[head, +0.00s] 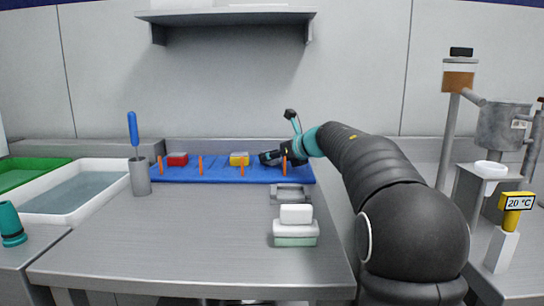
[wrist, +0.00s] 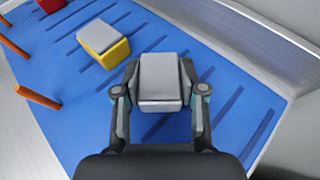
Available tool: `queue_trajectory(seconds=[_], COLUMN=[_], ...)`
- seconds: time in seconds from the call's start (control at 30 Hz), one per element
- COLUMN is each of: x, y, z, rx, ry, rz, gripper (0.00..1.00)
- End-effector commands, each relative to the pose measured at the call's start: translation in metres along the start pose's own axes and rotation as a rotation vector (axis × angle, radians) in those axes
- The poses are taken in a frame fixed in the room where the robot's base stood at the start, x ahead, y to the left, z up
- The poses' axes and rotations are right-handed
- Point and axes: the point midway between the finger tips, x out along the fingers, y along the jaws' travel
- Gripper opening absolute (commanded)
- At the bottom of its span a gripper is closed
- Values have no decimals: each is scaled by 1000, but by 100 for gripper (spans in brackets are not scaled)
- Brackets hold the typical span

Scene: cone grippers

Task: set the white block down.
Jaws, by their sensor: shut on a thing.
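My gripper (wrist: 160,85) is shut on the white block (wrist: 160,82), with one finger on each side of it. In the wrist view the block looks light grey and level over the blue mat (wrist: 190,30). I cannot tell whether it touches the mat or hangs just above it. In the head view my gripper (head: 270,157) is low at the right part of the blue mat (head: 215,174), and the held block is hidden there. A yellow block with a grey top (wrist: 104,44) sits on the mat to the left of my gripper, apart from it.
A red block (head: 177,159) stands farther left on the mat. Several orange pegs (head: 201,165) line its front edge. A metal cup with a blue-handled tool (head: 140,177) stands left. A lidded tub (head: 296,235) stands nearer on the steel table. The table's middle is clear.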

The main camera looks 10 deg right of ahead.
Motion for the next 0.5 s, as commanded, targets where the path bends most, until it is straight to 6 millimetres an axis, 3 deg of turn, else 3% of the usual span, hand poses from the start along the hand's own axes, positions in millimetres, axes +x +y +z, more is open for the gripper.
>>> queue_trajectory(seconds=[0.37,0.4,0.5], x=[1,1,1], y=[0,0,0], z=[-4,-3,-2], rx=[0,0,0], ry=[-1,-1,-1], rz=[-1,-1,0], gripper=[0,51,51])
